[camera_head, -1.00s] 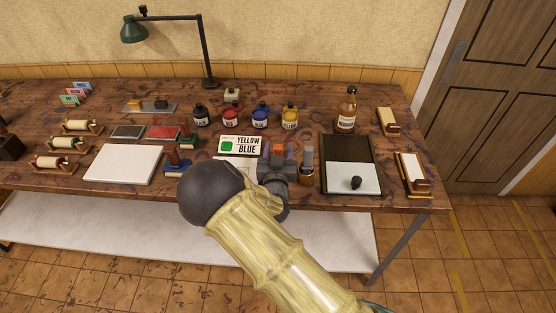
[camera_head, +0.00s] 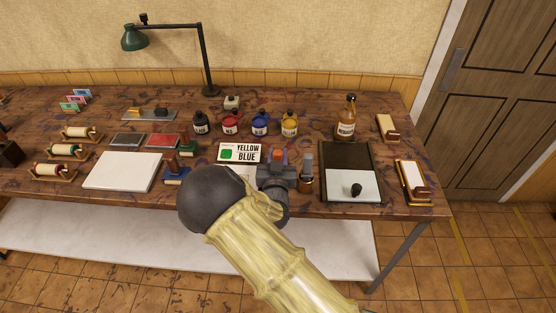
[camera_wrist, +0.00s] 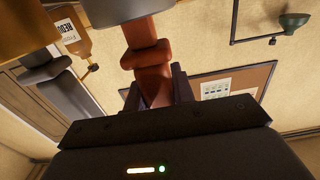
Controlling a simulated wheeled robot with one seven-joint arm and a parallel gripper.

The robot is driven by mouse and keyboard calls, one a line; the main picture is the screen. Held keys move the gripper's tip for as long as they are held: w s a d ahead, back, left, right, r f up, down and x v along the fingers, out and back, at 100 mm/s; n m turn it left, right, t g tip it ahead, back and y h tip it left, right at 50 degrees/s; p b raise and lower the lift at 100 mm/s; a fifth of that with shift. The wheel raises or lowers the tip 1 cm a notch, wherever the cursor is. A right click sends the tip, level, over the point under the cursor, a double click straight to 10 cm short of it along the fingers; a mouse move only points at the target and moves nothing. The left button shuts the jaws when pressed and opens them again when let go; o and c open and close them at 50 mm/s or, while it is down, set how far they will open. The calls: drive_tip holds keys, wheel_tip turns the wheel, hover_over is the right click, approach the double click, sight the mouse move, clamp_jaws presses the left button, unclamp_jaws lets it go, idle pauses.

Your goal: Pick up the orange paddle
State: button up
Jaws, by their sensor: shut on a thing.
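The orange paddle shows in the wrist view as a red-brown, stepped handle (camera_wrist: 148,58) standing between my fingers. In the head view only a small orange part of the paddle (camera_head: 278,155) shows above my gripper (camera_head: 277,168); my wrist hides the rest. In the wrist view my gripper (camera_wrist: 158,95) is shut on the paddle's handle. The paddle's far end runs out of the top of the wrist view beside a dark block. I cannot tell from the head view whether it touches the table.
Ink bottles (camera_head: 260,124) stand behind. A dark board with a white sheet (camera_head: 349,155) is at the right. A white slab (camera_head: 122,171) lies left.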

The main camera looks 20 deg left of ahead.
wheel_tip(320, 180, up, 9)
drive_tip(key=b, duration=0.1)
drive_tip(key=shift+r, duration=0.15)
drive_tip(key=shift+s+d, duration=0.1)
idle(1.7)
